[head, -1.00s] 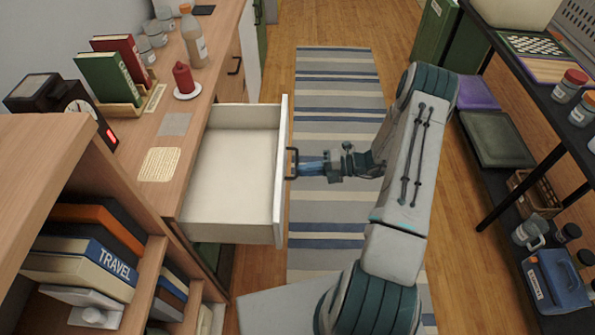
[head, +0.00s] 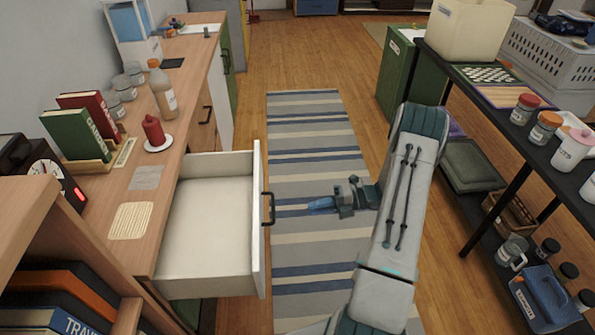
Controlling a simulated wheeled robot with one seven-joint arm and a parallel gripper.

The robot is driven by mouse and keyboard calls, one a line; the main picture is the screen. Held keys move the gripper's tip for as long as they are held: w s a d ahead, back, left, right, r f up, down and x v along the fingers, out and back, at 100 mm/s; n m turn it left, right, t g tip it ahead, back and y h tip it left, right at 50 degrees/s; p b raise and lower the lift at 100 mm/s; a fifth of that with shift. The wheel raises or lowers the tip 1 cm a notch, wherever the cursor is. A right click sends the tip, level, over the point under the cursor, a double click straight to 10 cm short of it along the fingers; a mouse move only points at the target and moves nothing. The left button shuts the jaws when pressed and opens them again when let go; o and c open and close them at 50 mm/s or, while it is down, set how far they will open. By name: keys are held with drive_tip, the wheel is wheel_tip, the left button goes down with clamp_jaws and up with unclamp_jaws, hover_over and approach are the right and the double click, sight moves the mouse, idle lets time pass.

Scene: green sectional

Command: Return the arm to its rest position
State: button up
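My gripper (head: 318,205) is over the striped rug, to the right of the open drawer, with a clear gap between it and the drawer's dark handle (head: 268,209). It holds nothing that I can see. Its fingers are small and seen from the side, so I cannot tell whether they are open or shut. My arm is bent, with its grey and teal link to the right of the gripper. The drawer (head: 208,228) is pulled out from the wooden counter and looks empty inside.
The counter (head: 190,95) on the left holds books (head: 78,133), a red candle (head: 153,131) and a bottle (head: 162,92). A dark shelf (head: 500,110) with jars stands on the right. The striped rug (head: 305,130) lies clear ahead between them.

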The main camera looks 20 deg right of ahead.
drive_tip(key=shift+r, duration=0.1)
drive_tip(key=s+a+r+n+g+h+p, duration=0.1)
drive_tip(key=s+a+r+n+g+h, duration=0.3)
drive_tip(key=r+n, duration=0.55)
drive_tip(key=s+a+r+n+g+h+p, duration=0.1)
drive_tip(key=s+a+r+n+g+h, duration=0.15)
drive_tip(key=a+r+n, duration=0.55)
drive_tip(key=s+r+n+t+h, duration=0.2)
drive_tip(key=s+r+n+h, duration=0.2)
drive_tip(key=n, duration=0.6)
drive_tip(key=s+r+n+t+h+p, duration=0.1)
drive_tip(key=s+r+n+t+h, duration=0.2)
drive_tip(key=s+r+n, duration=0.5)
drive_tip(key=shift+s+a+r+n+h, duration=0.15)
drive_tip(key=shift+s+a+n+h, duration=0.4)
drive_tip(key=shift+n, duration=1.1)
drive_tip(key=shift+w+d, duration=0.2)
